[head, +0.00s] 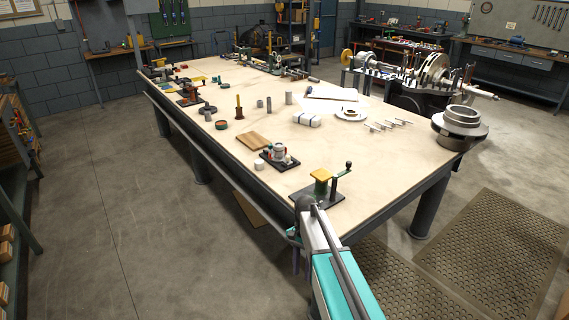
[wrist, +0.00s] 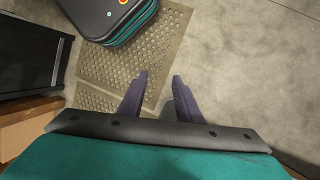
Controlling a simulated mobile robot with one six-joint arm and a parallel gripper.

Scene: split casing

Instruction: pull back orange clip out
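A small grey casing (head: 280,150) stands on a dark base plate on the workbench. Small orange-red parts (head: 268,154) show at its side; they are too small for me to tell which one is the back clip. My gripper shows in the wrist view (wrist: 160,88) with its two dark fingers apart and nothing between them. It points down at the floor, away from the casing. In the head view my arm comes in at the bottom by the bench's near edge, and the fingertips are hard to make out there.
The workbench (head: 225,155) carries a wooden board (head: 254,141), a small pale cylinder (head: 259,165) and a yellow-topped fixture with a crank (head: 321,182) near the casing. A grey flanged part (head: 460,124) is at the right corner. Perforated mats (wrist: 165,50) lie on the floor.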

